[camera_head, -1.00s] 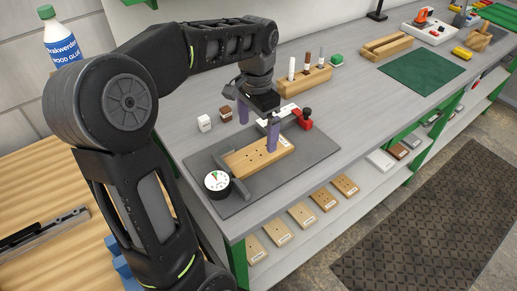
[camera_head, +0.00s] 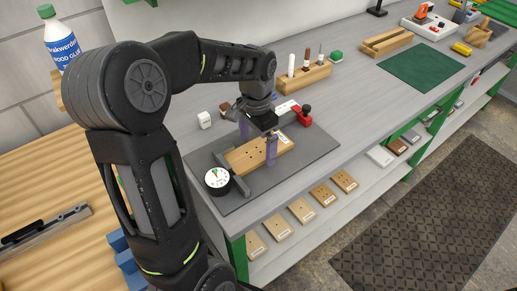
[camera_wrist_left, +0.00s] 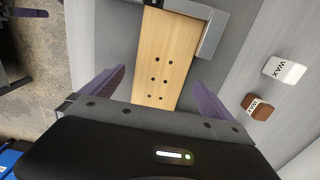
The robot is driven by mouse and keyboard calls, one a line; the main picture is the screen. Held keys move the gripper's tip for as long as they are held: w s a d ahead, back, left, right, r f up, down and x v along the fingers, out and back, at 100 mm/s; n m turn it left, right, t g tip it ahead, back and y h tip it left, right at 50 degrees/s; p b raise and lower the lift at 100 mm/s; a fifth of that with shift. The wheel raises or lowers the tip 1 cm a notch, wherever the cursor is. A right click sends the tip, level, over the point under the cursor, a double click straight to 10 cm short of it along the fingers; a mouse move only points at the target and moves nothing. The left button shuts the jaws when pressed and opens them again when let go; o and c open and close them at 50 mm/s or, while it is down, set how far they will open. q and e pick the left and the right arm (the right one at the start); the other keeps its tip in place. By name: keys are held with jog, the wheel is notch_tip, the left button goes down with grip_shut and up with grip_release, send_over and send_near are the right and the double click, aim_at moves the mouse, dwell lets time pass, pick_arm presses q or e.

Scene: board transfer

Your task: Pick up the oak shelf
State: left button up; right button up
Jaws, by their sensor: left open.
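The oak shelf (camera_head: 243,157) is a light wooden board with several dark holes, lying flat on a dark grey mat (camera_head: 312,153). Its left end sits against a grey bracket-like stop. My left gripper (camera_head: 257,143) is over the board's right part, pointing down, with its purple fingers apart on either side of it. In the left wrist view the board (camera_wrist_left: 164,62) runs between the two open fingers (camera_wrist_left: 158,88), with a gap on each side. I cannot tell how far the fingertips are above the mat.
A round dial gauge (camera_head: 217,178) stands at the mat's left. White (camera_head: 204,120) and brown wax blocks stand behind the mat. Several similar boards (camera_head: 301,210) lie on the lower shelf. A green mat (camera_head: 421,66) lies clear.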

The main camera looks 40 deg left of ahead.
aim_at(257, 150)
pick_arm(q)
jog(key=shift+f, duration=0.75)
jog(key=c, duration=1.6)
jog(key=shift+r, duration=0.15)
notch_tip(257, 150, up, 10)
jog(key=shift+b, duration=0.45)
